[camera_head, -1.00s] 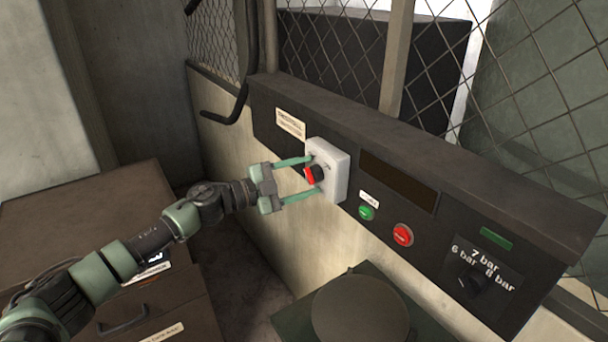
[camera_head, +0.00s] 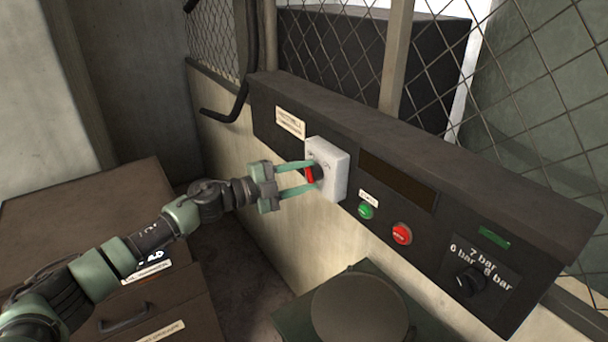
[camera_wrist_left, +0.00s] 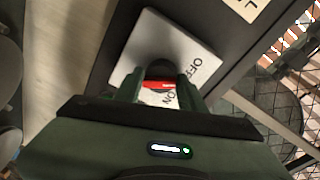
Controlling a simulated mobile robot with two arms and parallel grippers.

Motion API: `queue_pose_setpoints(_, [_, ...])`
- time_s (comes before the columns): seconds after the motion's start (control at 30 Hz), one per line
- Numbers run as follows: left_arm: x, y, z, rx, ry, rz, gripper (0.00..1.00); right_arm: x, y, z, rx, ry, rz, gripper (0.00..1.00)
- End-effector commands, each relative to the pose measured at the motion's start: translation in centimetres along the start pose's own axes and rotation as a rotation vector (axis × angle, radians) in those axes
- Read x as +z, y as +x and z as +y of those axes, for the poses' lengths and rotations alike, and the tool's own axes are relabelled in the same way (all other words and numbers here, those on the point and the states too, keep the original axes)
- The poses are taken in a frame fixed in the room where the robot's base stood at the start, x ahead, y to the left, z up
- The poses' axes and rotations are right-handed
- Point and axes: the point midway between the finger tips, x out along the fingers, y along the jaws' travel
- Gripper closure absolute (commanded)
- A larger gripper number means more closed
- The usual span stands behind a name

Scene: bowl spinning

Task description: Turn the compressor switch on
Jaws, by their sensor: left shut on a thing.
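The compressor switch is a red and black rotary knob (camera_head: 312,173) on a white plate (camera_head: 339,175), fixed to the dark control panel. My left gripper (camera_head: 311,174) is shut on the knob, with one green finger above it and one below. In the left wrist view the white plate (camera_wrist_left: 190,50) carries the words OFF and ON. There the red part of the knob (camera_wrist_left: 158,86) lies between the fingers, near the word ON. The fingers hide part of the knob. My right gripper is not in view.
The panel (camera_head: 400,190) also has a green button (camera_head: 366,211), a red button (camera_head: 401,234) and a black pressure dial (camera_head: 470,281). A round grey stool-like top (camera_head: 360,308) stands below. A brown drawer cabinet (camera_head: 90,215) is at left. Wire mesh rises behind the panel.

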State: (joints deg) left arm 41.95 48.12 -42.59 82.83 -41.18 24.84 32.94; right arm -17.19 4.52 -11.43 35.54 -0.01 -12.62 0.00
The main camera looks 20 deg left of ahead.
Motion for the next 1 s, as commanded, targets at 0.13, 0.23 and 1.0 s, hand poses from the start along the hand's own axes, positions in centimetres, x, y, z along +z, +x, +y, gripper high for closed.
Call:
queue_pose_setpoints(0.13, [-0.1,-0.1,-0.4,0.012,0.136,-0.011,1.0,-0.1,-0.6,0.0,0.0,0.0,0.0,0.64])
queue_pose_setpoints(0.23, [-0.1,-0.1,-0.5,0.022,0.23,-0.018,1.0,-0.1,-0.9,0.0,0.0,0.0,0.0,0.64])
queue_pose_setpoints(1.0, [-0.4,0.0,-0.5,0.098,0.954,-0.072,1.0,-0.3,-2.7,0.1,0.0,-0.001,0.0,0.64])
